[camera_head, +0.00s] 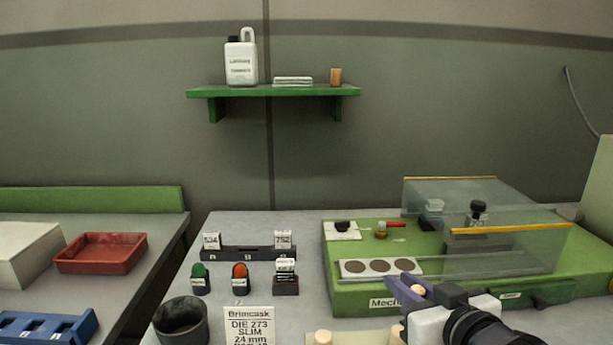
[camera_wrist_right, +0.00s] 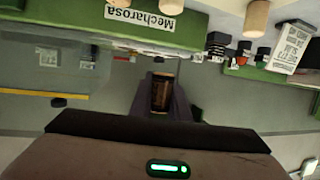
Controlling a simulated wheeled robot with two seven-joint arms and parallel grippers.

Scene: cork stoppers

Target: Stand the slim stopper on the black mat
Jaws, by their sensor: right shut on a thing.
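My right gripper (camera_head: 408,289) is at the lower right in the head view, in front of the green machine. In the right wrist view, its dark fingers (camera_wrist_right: 163,98) are shut on a small brown stopper (camera_wrist_right: 162,92), dark on its side. Whether it is the slim one I cannot tell. Two pale corks, a left one (camera_head: 323,338) and a right one (camera_head: 398,334), stand at the bottom edge of the head view, partly cut off. I cannot make out a black mat. My left gripper is not in view.
The green machine (camera_head: 345,299) has clear guards and a white plate (camera_head: 352,269) with three dark discs. A dark cup (camera_head: 181,322), a "DIE 273 SLIM 24 mm" card (camera_head: 248,325), a labelled dark rack (camera_head: 230,254) and green and orange buttons stand to the left.

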